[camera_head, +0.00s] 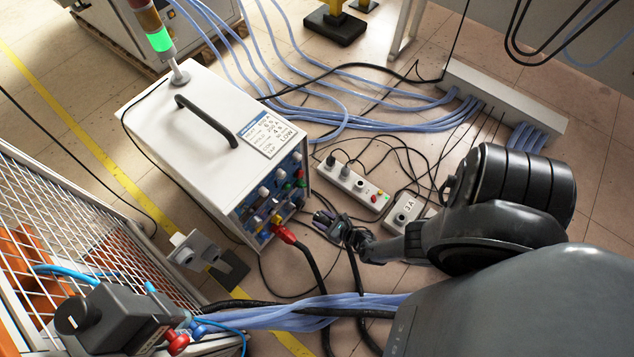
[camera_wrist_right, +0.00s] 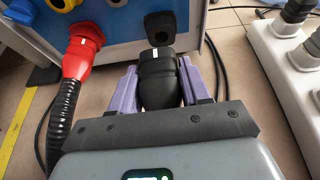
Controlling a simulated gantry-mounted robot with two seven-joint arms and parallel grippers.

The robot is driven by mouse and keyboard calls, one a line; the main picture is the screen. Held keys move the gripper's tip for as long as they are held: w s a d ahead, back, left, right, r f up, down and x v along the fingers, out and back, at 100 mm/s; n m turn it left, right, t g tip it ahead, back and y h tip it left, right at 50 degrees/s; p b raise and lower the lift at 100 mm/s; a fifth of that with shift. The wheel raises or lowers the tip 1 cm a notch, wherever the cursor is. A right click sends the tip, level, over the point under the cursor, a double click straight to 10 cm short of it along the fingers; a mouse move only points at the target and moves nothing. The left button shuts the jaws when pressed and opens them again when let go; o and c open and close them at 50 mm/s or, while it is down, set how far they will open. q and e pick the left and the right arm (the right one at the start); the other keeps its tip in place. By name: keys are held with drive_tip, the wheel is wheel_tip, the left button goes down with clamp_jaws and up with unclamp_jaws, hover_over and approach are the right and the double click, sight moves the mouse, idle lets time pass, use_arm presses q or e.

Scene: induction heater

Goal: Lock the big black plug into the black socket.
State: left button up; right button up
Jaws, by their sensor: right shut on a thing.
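My right gripper (camera_wrist_right: 160,85) has purple fingers shut on the big black plug (camera_wrist_right: 158,82), one on each side. The plug has a small white mark at its front end and points toward the front panel of the white machine. The black socket (camera_wrist_right: 160,22) is straight ahead of the plug. In the head view my right gripper (camera_head: 328,222) is at the machine's lower right front, and the plug is hard to make out. My left gripper is not in view.
A red plug (camera_wrist_right: 84,48) with a black cable sits in the panel left of the socket. Power strips (camera_head: 355,184) lie on the floor to the right. Blue hoses (camera_head: 320,312) run across the front. A wire-mesh fence (camera_head: 60,215) stands at the left.

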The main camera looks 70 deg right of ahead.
sight(316, 216)
drive_tip(key=shift+s+d+f+h+b, duration=0.15)
drive_tip(key=shift+d+f+b, duration=0.1)
drive_tip(key=shift+f, duration=0.3)
drive_tip(key=shift+d+f+h+b, duration=0.15)
drive_tip(key=shift+d+f+b, duration=0.1)
drive_tip(key=shift+f, duration=0.4)
drive_tip(key=shift+w+a+f+b, duration=0.15)
drive_tip(key=shift+w+b, duration=0.1)
drive_tip(key=shift+b, duration=0.1)
drive_tip(key=shift+a+f, duration=0.15)
drive_tip(key=shift+a, duration=0.4)
drive_tip(key=shift+w, duration=0.2)
drive_tip(key=w+d, duration=0.1)
drive_tip(key=w, duration=0.1)
drive_tip(key=shift+w+d, duration=0.35)
drive_tip(key=shift+w, duration=0.05)
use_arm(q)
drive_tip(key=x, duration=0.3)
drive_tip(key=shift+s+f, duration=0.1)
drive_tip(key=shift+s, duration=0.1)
use_arm(e)
drive_tip(key=shift+w+d, duration=0.2)
drive_tip(key=shift+w, duration=0.9)
